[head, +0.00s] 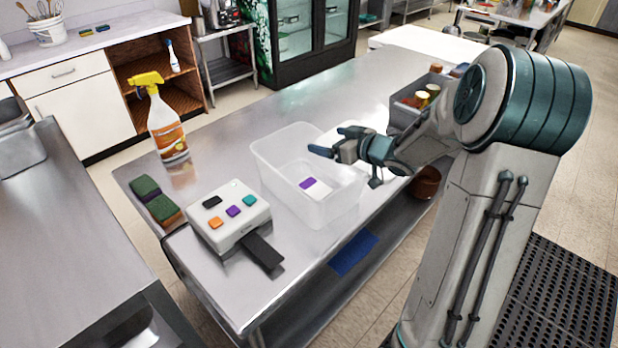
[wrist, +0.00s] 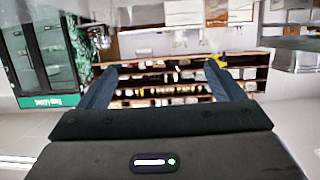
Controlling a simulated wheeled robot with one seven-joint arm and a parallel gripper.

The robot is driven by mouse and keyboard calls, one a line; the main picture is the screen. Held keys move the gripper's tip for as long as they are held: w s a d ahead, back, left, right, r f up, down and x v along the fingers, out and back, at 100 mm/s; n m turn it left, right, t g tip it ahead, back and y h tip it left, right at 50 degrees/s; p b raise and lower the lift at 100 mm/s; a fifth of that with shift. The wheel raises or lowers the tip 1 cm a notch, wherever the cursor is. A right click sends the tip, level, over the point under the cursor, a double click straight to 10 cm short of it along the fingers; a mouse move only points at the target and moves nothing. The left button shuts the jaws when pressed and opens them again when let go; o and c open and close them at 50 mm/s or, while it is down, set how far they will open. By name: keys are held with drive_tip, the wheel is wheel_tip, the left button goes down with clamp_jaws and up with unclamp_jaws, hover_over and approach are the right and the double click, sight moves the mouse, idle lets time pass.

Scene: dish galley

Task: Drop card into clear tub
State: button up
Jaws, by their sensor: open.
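The clear tub (head: 282,203) stands on the steel counter. A white card with a purple band (head: 315,187) shows inside it and looks to lie flat on its floor. My gripper (head: 333,141) is near the tub's far right rim in the head view, its blue-grey fingers apart and pointing left. Nothing shows between them. In the wrist view the open fingers (wrist: 163,85) frame distant shelves, with no card or tub in sight.
A white box with coloured buttons (head: 228,215) and a dark strip stands in front of the tub. An orange spray bottle (head: 166,130) and a green-brown sponge (head: 155,202) are to the left. A grey bin (head: 405,118) with jars is behind my gripper.

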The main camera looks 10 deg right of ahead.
drive_tip(key=v, duration=0.7)
drive_tip(key=shift+s+d+r, duration=0.15)
drive_tip(key=shift+s+d, duration=0.1)
drive_tip(key=shift+s, duration=0.05)
drive_tip(key=s+d+r+m+g+h, duration=0.2)
drive_tip(key=s+r+m+h, duration=0.3)
drive_tip(key=h, duration=0.6)
drive_tip(key=s+a+f+g+y, duration=0.1)
drive_tip(key=s+a+g, duration=0.1)
drive_tip(key=s, duration=0.5)
drive_tip(key=s+a+f+m+g+y, duration=0.1)
drive_tip(key=s+a+f+g, duration=0.1)
drive_tip(key=s+a, duration=0.2)
drive_tip(key=s+a+f+g, duration=0.1)
drive_tip(key=s+a+g, duration=0.2)
drive_tip(key=s, duration=0.7)
drive_tip(key=shift+a+f+m+y, duration=0.35)
drive_tip(key=shift+m+y, duration=0.05)
